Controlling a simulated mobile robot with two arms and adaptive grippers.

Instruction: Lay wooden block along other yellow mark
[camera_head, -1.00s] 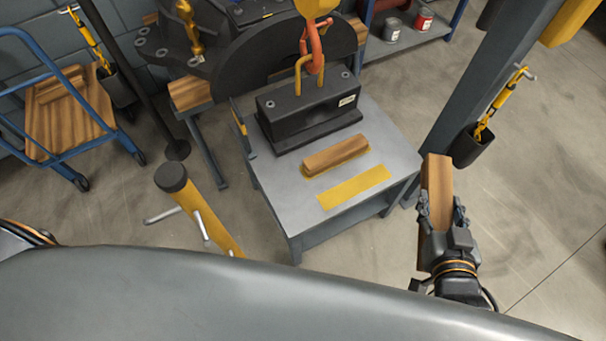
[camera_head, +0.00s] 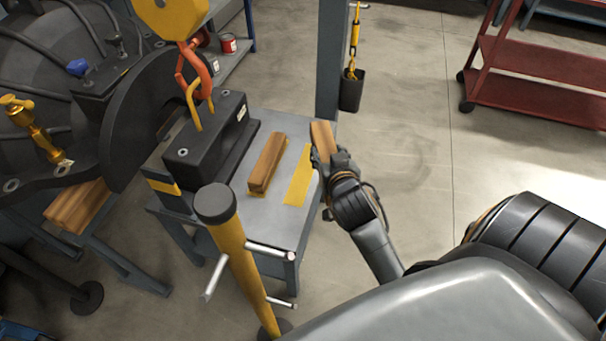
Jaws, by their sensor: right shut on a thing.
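A wooden block (camera_head: 322,138) is held by my right gripper (camera_head: 324,155), which is shut on it at the right edge of the grey table (camera_head: 262,217). Part of the block is hidden by the gripper. A bare yellow mark (camera_head: 298,180) lies on the table just left of the gripper. Another wooden block (camera_head: 267,161) lies along the other yellow mark (camera_head: 256,193), which it mostly covers. I cannot tell how high the held block is above the table. My left gripper is not in view.
A black lifting block (camera_head: 206,150) with an orange hook (camera_head: 196,72) stands at the table's left part. A yellow post (camera_head: 240,262) with side handles stands before the table. A grey column (camera_head: 330,60) rises behind. A red cart (camera_head: 535,85) is at the far right.

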